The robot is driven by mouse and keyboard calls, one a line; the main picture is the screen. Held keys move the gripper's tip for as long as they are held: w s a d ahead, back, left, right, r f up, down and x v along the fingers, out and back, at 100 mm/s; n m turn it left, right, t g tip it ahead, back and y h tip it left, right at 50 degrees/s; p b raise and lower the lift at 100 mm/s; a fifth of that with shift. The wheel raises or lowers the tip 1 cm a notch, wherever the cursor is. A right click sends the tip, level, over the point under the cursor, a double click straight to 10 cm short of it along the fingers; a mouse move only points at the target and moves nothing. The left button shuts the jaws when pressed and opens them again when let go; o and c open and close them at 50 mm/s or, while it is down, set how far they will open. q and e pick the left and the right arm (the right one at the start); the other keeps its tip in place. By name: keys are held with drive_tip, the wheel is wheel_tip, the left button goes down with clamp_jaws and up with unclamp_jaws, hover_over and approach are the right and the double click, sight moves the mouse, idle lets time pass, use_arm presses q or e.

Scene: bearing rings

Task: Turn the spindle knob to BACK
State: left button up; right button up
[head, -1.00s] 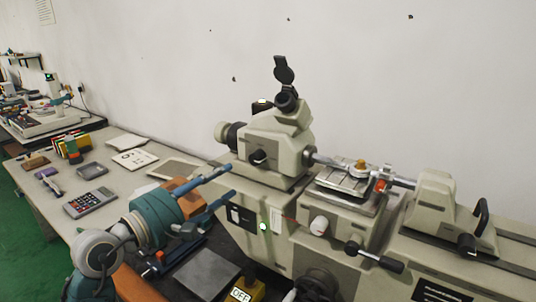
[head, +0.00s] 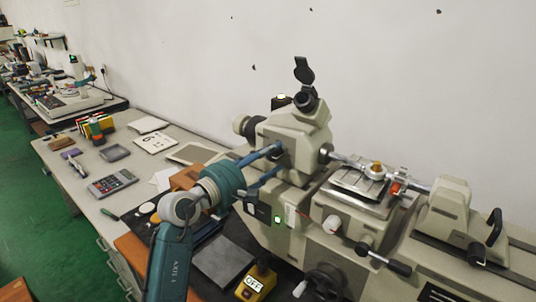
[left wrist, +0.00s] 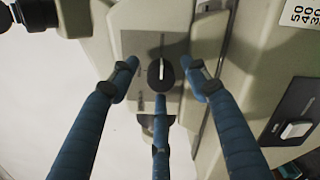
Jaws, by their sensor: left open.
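The spindle knob (left wrist: 154,78) shows in the left wrist view as a round black knob with a white pointer line, on a grey plate (left wrist: 135,45) on the machine's headstock. Its pointer runs up the picture; the plate's labels are too small to read. My left gripper (head: 280,160) is open, its blue fingers reaching to the front of the headstock (head: 297,128). In the left wrist view its three fingers stand around the knob, two at the sides and one below; I cannot tell whether they touch it. In the head view the fingers mostly hide the knob. My right gripper is not in view.
A yellow box marked OFF (head: 256,284) stands lower down. The carriage (head: 345,205) and a black lever handle (head: 398,267) are to the right. A calculator (head: 112,183) lies on the bench at left.

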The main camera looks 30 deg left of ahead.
use_arm(q)
drive_tip(key=shift+c, duration=0.5)
drive_tip(key=c, duration=1)
drive_tip(key=shift+c, duration=0.2)
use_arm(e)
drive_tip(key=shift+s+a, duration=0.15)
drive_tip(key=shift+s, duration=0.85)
